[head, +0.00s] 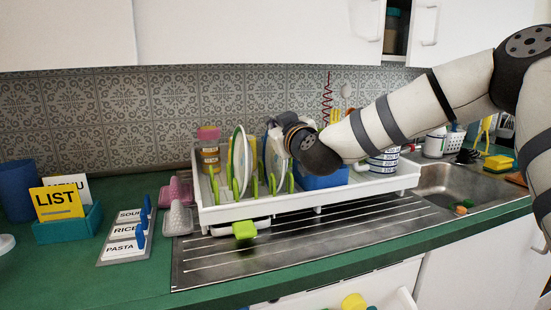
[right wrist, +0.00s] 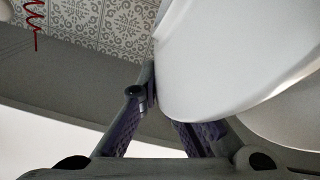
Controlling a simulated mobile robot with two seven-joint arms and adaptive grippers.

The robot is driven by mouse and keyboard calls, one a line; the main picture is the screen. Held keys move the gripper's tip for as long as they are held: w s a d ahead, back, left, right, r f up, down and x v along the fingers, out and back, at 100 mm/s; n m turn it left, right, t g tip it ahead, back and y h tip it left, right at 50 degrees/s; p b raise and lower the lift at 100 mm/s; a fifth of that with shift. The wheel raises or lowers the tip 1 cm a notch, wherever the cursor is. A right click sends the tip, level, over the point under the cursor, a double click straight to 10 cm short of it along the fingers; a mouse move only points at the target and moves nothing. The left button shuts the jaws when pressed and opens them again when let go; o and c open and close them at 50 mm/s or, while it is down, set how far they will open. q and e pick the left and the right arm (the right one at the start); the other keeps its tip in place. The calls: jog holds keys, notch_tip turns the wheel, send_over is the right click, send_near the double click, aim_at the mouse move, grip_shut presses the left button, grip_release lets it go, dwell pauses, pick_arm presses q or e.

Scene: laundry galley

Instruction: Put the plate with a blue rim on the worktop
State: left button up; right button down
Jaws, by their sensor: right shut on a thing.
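The plate with a blue rim (head: 267,152) stands on edge in the white dish rack (head: 310,207), partly hidden by my right wrist. My right gripper (right wrist: 165,108) is shut on the edge of a white plate, seen large in the right wrist view (right wrist: 225,60). In the head view the fingers are mostly hidden, but they are at the blue-rimmed plate. The green worktop (head: 130,285) runs along the front and left. My left gripper is not in view.
A green-rimmed plate (head: 239,160) stands just left in the rack. A blue container (head: 322,179) and stacked bowls (head: 383,162) are to the right. The front left worktop is clear.

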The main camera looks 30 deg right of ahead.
jog(key=shift+d, duration=0.15)
jog(key=shift+s+d+r+p, duration=0.15)
jog(key=shift+r+p, duration=0.45)
jog(key=shift+r, duration=2.5)
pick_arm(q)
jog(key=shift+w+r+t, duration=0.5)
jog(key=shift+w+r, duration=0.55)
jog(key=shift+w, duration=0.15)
pick_arm(e)
notch_tip(320, 180, up, 6)
jog(key=shift+f, duration=0.1)
